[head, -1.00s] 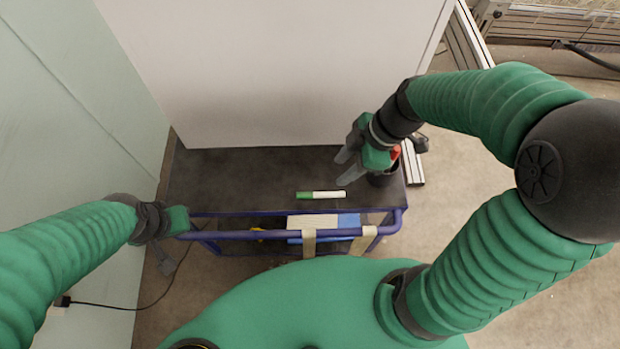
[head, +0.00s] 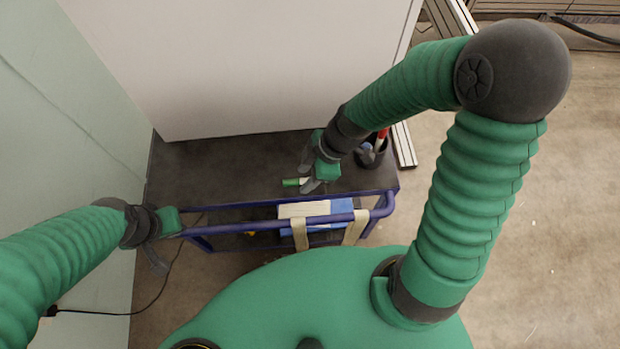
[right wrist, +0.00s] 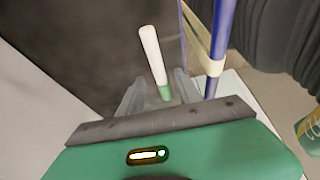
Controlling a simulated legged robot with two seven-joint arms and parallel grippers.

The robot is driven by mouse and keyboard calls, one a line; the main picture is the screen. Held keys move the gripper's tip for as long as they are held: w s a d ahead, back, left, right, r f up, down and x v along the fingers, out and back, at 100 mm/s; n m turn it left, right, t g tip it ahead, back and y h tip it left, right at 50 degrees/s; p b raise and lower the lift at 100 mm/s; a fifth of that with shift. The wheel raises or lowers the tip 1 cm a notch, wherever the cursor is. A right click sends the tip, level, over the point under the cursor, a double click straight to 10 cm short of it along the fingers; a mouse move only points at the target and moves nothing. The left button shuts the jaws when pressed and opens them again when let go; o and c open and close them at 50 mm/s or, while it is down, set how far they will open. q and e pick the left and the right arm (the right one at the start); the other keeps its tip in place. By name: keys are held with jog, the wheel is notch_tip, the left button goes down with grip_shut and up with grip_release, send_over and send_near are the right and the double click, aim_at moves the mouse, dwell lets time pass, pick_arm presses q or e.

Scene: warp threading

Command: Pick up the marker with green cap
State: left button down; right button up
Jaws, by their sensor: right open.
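The marker with green cap (head: 290,182) lies on the dark top of the cart. In the head view its green end shows at the left, and my right gripper covers much of its white body. In the right wrist view the white body (right wrist: 152,52) points up and away, and the green end is between the two fingers. My right gripper (head: 308,172) is open around the marker, one finger on each side; contact is not clear. My left gripper (head: 163,238) is by the cart's left end, away from the marker; its jaw opening is unclear.
A dark cup (head: 372,155) with a red-handled item stands right of my right gripper. A blue rail (head: 270,224) runs along the cart's near edge, with a blue and white box (head: 318,209) below. A pale wall panel (head: 240,70) stands behind. The cart top (head: 215,170) is clear at left.

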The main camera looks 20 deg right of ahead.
jog(key=shift+a, duration=0.45)
jog(key=c, duration=0.7)
grip_shut()
jog(key=shift+d, duration=0.35)
jog(key=shift+a, duration=0.2)
